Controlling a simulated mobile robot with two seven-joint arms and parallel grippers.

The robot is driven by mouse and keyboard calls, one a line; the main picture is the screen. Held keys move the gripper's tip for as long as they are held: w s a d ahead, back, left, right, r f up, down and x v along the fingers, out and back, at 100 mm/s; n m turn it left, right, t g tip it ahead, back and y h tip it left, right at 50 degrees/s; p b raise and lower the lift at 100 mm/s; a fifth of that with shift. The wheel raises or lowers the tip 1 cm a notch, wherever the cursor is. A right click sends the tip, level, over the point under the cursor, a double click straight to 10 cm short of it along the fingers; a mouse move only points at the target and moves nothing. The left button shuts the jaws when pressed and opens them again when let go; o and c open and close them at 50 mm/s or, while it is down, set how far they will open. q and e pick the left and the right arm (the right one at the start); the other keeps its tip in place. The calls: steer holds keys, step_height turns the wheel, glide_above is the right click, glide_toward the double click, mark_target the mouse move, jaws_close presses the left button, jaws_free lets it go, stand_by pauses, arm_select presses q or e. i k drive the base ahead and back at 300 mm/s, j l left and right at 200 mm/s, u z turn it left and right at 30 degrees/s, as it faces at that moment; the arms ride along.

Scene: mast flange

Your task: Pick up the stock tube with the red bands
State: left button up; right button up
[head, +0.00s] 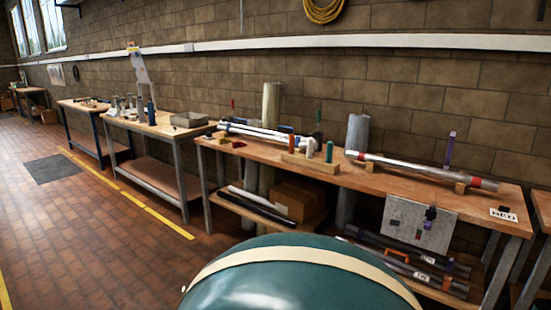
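A long silver-grey tube (420,169) with red bands near both ends lies on the right part of the wooden workbench (345,188). It rests on small wooden blocks, its left end farther back than its right end. Another pale tube (255,131) with blue and orange marks lies farther left on the same bench. Neither of my grippers shows in the head view.
A wooden block (309,164) with upright coloured pieces stands between the tubes. A purple tool (449,148) stands behind the banded tube. Dark tubes (405,263) lie on the lower shelf. A teal rounded shape fills the bottom centre. The left floor is open.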

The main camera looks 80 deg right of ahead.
mark_target(480, 184)
steer(key=z, duration=3.55)
